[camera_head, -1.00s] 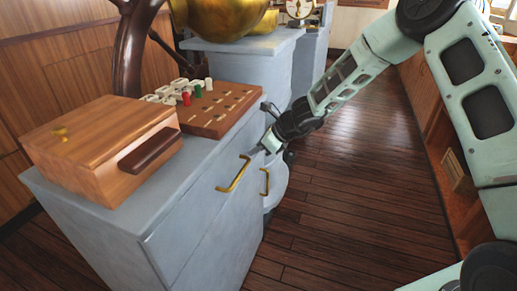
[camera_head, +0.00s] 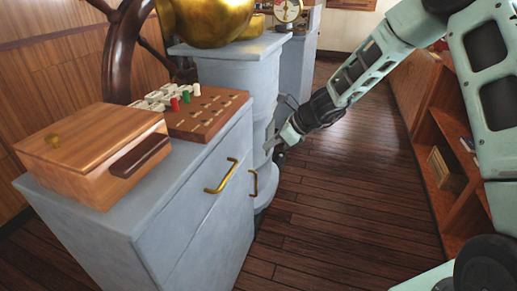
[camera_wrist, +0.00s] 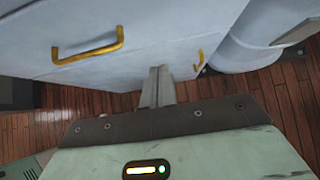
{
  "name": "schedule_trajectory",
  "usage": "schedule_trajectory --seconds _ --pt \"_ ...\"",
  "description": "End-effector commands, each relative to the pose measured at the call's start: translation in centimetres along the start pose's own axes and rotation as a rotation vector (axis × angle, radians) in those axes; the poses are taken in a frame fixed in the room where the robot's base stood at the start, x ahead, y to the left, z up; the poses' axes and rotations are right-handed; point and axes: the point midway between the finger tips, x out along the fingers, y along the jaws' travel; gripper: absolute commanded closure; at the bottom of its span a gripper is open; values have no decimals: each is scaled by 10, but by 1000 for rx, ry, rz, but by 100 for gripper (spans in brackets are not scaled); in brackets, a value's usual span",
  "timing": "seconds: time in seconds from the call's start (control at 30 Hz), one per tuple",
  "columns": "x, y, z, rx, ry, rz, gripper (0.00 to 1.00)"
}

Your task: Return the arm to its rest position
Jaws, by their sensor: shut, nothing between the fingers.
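My gripper (camera_head: 272,146) is at the end of my pale green arm, which reaches in from the right in the head view. It hangs in the air over the floor, right of the grey cabinet (camera_head: 205,220) and near its brass handles. In the wrist view my gripper (camera_wrist: 158,70) shows as two fingers pressed together, shut and empty. The brass handle (camera_wrist: 88,48) and a second brass handle (camera_wrist: 199,60) lie beyond the fingers, apart from them.
On the cabinet stand a wooden box (camera_head: 95,150) and a pegboard (camera_head: 205,118) with several coloured pegs. A grey pedestal (camera_head: 225,75) stands behind. A wooden shelf (camera_head: 440,150) runs along the right. The dark plank floor (camera_head: 345,200) between is clear.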

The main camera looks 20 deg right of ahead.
Motion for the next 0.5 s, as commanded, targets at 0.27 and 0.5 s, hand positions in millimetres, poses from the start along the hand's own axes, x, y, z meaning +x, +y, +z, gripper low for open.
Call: schedule_trajectory --seconds 0.27,0.5 --pt "-26 0 0 1 1 0 100" --pt "-32 30 20 -150 17 51 100"
